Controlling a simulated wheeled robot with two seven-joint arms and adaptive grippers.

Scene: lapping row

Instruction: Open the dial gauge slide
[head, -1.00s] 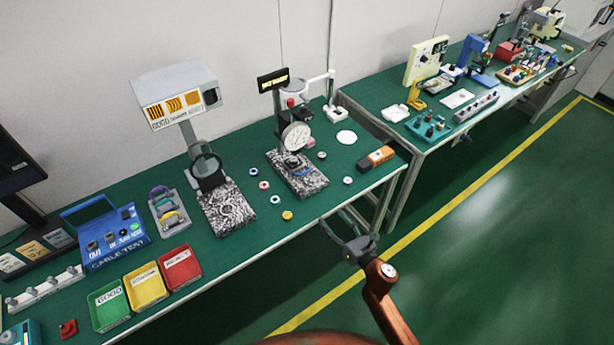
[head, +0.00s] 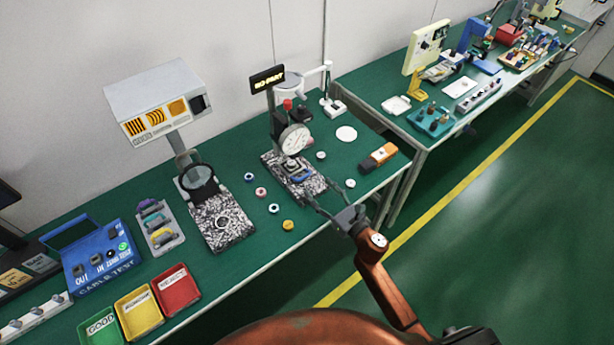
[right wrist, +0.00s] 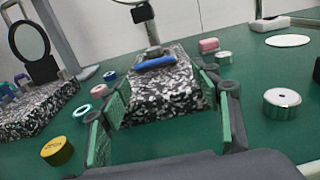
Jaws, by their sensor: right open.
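The dial gauge (head: 294,139) has a round white face and stands on a post over a speckled granite base (head: 312,184) on the green bench. A blue slide part (head: 301,175) sits on the base below the dial; it also shows as a blue bar in the right wrist view (right wrist: 155,63). My right gripper (head: 329,197) is open and empty at the front edge of the granite base. In the right wrist view its green-padded fingers (right wrist: 168,120) stand apart, with the base between and beyond them. My left gripper is not in view.
Left of the gauge stands a magnifier station with its own speckled base (head: 229,238). Small rings and a yellow part (head: 288,225) lie between the two bases. Red, yellow and green bins (head: 195,306) stand at front left.

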